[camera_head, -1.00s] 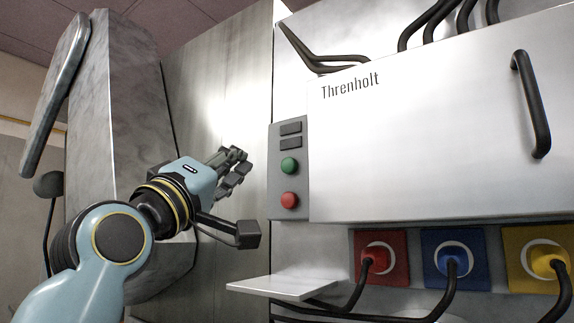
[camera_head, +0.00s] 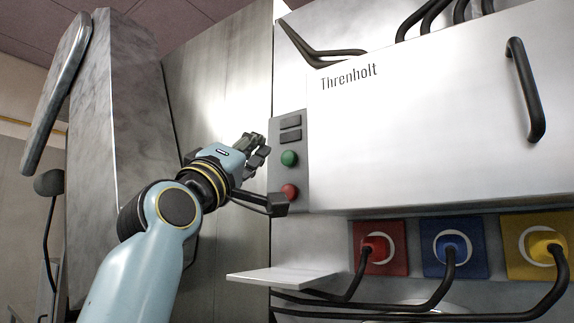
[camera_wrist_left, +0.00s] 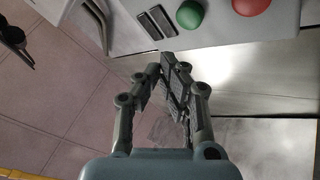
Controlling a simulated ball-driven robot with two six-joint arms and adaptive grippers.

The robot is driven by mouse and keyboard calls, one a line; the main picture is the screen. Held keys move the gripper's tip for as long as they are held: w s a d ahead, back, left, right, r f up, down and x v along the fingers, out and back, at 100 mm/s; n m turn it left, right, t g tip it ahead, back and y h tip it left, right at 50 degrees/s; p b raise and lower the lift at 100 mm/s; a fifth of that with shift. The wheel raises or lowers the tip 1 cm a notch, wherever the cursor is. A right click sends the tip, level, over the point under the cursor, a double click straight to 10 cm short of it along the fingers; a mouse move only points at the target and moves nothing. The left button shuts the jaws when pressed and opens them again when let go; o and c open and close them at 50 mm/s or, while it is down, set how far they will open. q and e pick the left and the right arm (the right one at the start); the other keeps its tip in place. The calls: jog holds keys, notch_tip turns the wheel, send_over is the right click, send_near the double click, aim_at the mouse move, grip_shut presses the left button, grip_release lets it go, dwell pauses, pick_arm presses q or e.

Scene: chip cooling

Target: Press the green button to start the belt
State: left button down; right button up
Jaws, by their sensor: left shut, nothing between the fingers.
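The green button (camera_head: 289,158) sits on a grey control panel (camera_head: 275,180) at the left edge of the machine, above a red button (camera_head: 289,191). In the left wrist view the green button (camera_wrist_left: 190,14) is at the top, left of the red button (camera_wrist_left: 251,4). My left gripper (camera_head: 258,146) is shut and empty, just left of the panel at about the green button's height. In the left wrist view its fingertips (camera_wrist_left: 174,66) are below the green button, with a visible gap. My right gripper is not in view.
The white Threnholt cover (camera_head: 430,130) with a black handle (camera_head: 527,90) is right of the panel. A small white shelf (camera_head: 283,275) juts out below. Red (camera_head: 392,234), blue (camera_head: 435,238) and yellow (camera_head: 512,232) sockets carry black cables. A tall grey slab (camera_head: 110,150) stands left.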

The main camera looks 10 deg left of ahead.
aim_at(289, 158)
pick_arm(q)
jog(key=shift+w+d+b, duration=0.15)
jog(key=shift+w+d, duration=0.2)
jog(key=shift+w, duration=0.55)
jog(key=shift+w+d+b, duration=0.15)
jog(key=shift+w+d, duration=0.2)
jog(key=shift+w, duration=0.55)
jog(key=shift+w, duration=0.1)
jog(key=shift+w+d, duration=0.15)
jog(key=shift+w, duration=0.15)
jog(key=shift+w, duration=0.25)
dwell(0.5)
jog(key=shift+w+r, duration=0.1)
jog(key=shift+r, duration=0.15)
dwell(1.0)
